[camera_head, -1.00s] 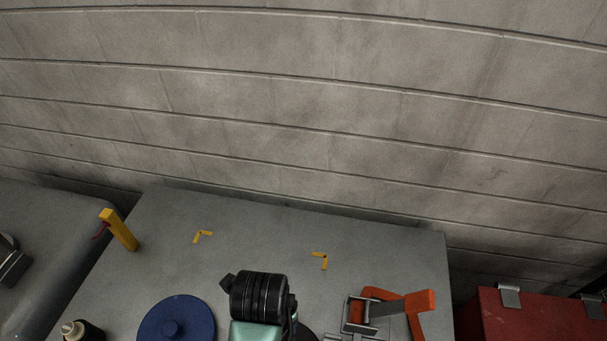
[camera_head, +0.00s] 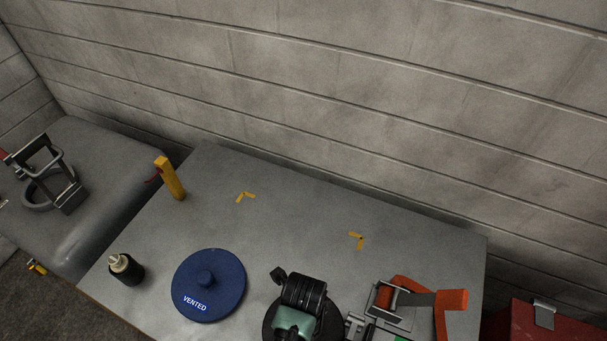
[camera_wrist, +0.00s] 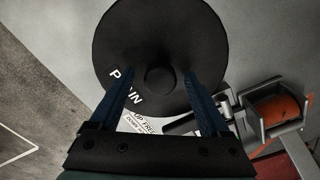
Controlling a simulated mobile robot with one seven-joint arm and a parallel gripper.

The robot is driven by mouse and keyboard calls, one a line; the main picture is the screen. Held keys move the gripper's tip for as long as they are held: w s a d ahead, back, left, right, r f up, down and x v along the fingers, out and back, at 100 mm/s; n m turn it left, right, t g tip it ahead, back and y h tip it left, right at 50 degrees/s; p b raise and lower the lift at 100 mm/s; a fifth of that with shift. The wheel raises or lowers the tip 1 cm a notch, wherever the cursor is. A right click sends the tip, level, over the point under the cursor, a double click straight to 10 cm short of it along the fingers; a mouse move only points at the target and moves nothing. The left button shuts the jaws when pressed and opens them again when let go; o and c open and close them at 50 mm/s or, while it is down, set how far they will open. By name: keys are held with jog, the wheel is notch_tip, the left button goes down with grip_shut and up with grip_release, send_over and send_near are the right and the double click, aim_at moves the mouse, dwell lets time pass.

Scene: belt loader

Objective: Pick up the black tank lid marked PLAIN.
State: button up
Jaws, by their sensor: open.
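The black tank lid (camera_wrist: 160,30) fills the upper middle of the wrist view. White letters on its face read as PLAIN, with a finger covering part of the word. It has a round black knob (camera_wrist: 160,79) at its centre. My gripper (camera_wrist: 159,76) is open, with one blue finger on each side of the knob and gaps between. I cannot tell the height of the fingertips above the lid. In the head view the black lid (camera_head: 331,319) lies on the grey table (camera_head: 300,215), partly hidden under my arm.
A blue lid marked VENTED (camera_head: 209,286) lies left of the black lid. A black bottle (camera_head: 126,270) and a yellow post (camera_head: 171,180) stand at the left.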

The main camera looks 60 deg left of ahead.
jog(key=shift+f, duration=0.25)
grip_shut()
dwell(0.4)
